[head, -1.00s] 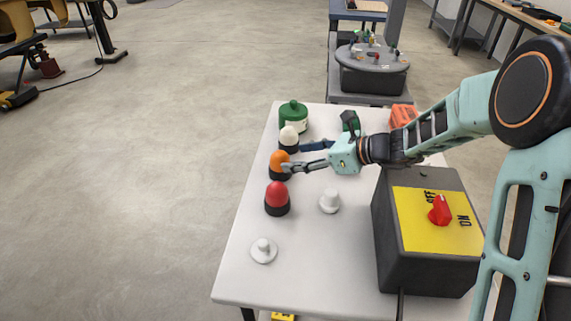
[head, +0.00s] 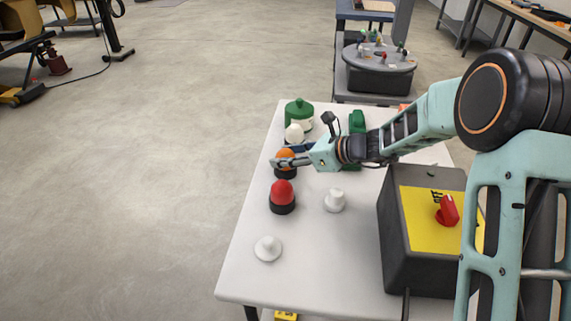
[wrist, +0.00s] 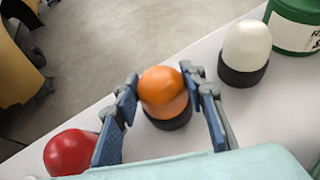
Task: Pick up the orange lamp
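The orange lamp (head: 286,155) has a rounded orange dome on a black base and stands upright on the white table. In the head view my gripper (head: 290,161) reaches it from the right, and a finger covers part of the dome. In the wrist view the orange lamp (wrist: 162,90) is between the two blue-padded fingertips of my gripper (wrist: 160,80), one on each side. The fingers are spread apart. The tips lie very close to the dome's edges; I cannot tell whether they touch it.
A red lamp (head: 282,194) stands in front, and a white lamp (head: 294,132) and a green container (head: 299,113) behind. White knobbed pieces (head: 334,200) (head: 267,248) are nearer. A dark box with a yellow top (head: 425,225) and red switch fills the right side.

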